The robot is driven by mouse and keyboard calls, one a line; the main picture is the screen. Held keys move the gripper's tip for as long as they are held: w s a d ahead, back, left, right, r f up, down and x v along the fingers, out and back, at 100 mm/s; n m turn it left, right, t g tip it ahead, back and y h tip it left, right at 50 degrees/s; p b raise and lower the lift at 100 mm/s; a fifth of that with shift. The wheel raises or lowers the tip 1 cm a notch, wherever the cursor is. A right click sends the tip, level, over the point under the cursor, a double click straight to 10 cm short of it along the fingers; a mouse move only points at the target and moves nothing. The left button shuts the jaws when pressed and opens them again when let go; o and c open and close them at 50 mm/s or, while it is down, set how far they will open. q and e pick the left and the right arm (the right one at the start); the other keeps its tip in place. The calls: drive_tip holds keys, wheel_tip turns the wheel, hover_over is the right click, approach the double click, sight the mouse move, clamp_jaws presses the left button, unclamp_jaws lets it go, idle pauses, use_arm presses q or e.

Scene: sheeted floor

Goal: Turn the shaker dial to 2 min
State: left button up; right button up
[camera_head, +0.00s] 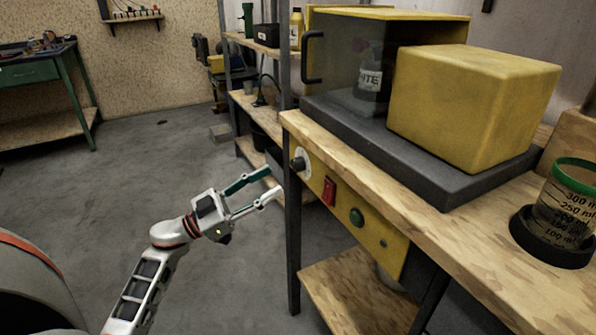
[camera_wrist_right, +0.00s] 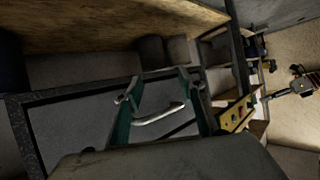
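The shaker's yellow front panel (camera_head: 340,205) runs under the wooden bench top in the head view. At its left end is the dial (camera_head: 299,163), a dark knob on a pale round plate; its marks are too small to read. My left gripper (camera_head: 274,181) is open and empty, its fingertips just left of and slightly below the dial, apparently not touching it. In the right wrist view my right gripper (camera_wrist_right: 160,93) is open, its teal fingers apart. A curved silver bar (camera_wrist_right: 158,115) shows between them; I cannot tell whether they touch it. The yellow panel (camera_wrist_right: 236,116) also shows there.
A red switch (camera_head: 329,191) and green button (camera_head: 357,217) sit right of the dial. The bench carries a dark base (camera_head: 440,194) with a yellow box (camera_head: 470,105), and a green-rimmed beaker (camera_head: 570,205). A dark bench leg (camera_head: 293,240) stands below the dial. The floor at left is clear.

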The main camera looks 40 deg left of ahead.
sight(294, 168)
use_arm(q)
drive_tip(key=shift+x, duration=3.1)
drive_tip(key=shift+f, duration=0.1)
drive_tip(key=c, duration=1.1)
